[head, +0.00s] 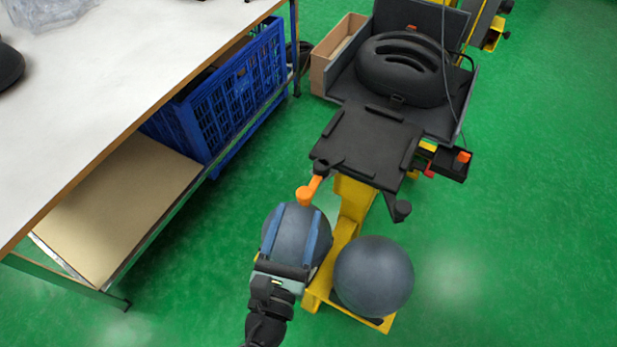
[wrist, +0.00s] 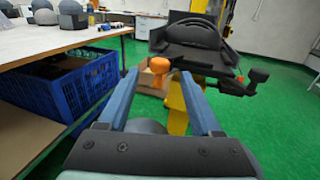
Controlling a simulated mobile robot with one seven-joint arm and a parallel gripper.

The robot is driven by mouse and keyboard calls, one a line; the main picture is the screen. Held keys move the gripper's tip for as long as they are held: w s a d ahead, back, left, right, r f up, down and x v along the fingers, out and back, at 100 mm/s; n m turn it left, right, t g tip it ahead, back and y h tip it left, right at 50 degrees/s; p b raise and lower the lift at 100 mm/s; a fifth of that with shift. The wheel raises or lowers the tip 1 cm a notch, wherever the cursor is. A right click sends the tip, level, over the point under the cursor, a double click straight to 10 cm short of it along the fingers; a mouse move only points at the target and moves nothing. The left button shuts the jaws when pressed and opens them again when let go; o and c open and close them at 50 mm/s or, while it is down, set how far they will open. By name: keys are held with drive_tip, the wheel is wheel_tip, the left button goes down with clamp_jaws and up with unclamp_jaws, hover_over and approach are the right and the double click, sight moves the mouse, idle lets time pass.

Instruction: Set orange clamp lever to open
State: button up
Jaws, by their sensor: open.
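The orange clamp lever (head: 309,191) sticks out from the near left corner of the black platform on the yellow drop tower, its knob end toward me. I cannot tell whether either finger touches the lever.
Two dark grey balls, one mostly behind my gripper and one (head: 374,277) to its right, sit at the tower's yellow base (head: 345,309). A white table (head: 120,60) with a blue crate (head: 232,92) beneath stands left. A black knob (head: 401,210) juts from the platform's near right corner.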

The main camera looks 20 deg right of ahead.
sight(306, 188)
drive_tip(key=x, duration=0.8)
drive_tip(key=shift+w+d, duration=0.25)
clamp_jaws()
idle(1.0)
